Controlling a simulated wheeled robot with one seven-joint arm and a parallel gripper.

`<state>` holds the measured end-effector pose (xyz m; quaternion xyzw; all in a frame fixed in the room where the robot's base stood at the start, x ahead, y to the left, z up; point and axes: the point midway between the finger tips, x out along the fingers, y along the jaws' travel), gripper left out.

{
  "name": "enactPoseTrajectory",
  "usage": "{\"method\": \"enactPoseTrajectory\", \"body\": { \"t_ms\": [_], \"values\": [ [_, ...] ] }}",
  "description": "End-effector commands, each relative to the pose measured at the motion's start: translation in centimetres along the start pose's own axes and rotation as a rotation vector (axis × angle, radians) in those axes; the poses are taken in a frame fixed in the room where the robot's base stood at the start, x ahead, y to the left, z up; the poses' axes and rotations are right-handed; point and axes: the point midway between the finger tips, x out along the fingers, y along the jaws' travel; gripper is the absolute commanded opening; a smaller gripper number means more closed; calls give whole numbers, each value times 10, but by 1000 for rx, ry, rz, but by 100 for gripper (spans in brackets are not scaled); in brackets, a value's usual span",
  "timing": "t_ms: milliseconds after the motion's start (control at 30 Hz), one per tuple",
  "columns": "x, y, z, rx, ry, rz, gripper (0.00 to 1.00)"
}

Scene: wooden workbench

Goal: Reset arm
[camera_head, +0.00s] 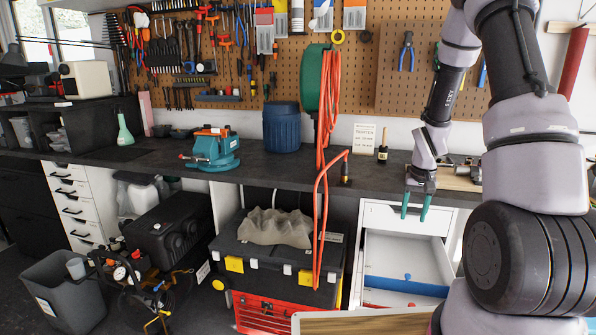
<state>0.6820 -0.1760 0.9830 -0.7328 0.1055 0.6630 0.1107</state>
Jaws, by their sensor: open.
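My gripper (415,208) is at the right of the head view, at the end of my grey and black arm. Its two green fingers point down and stand apart with a gap between them. Nothing shows between the fingers. It hangs in front of the dark workbench's front edge, above an open white drawer (400,252). The arm reaches down from the upper right and hides part of the bench and wall there.
The dark workbench (290,168) holds a blue-green vise (212,150), a blue barrel (281,128) and a small dark bottle (383,146). An orange cable (322,190) hangs over its edge. A black toolbox (272,262) stands below. A wooden surface (365,324) is at the bottom edge.

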Motion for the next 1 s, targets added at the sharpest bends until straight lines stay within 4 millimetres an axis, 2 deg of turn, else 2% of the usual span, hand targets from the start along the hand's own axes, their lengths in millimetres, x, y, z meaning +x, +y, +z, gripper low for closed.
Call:
{"method": "enactPoseTrajectory", "body": {
  "t_ms": [33, 200, 367, 500, 700, 800, 1000],
  "values": [
    [-32, -7, -2, 4, 36, -10, 56],
    [-115, -24, 8, 26, 115, -46, 56],
    [-186, -37, 32, 42, 187, -90, 56],
    [-241, -45, 62, 53, 246, -136, 56],
    [-305, -54, 116, 62, 328, -215, 56],
    [-330, -56, 145, 64, 364, -257, 56],
    [-357, -57, 189, 63, 412, -322, 56]
  ]
}}
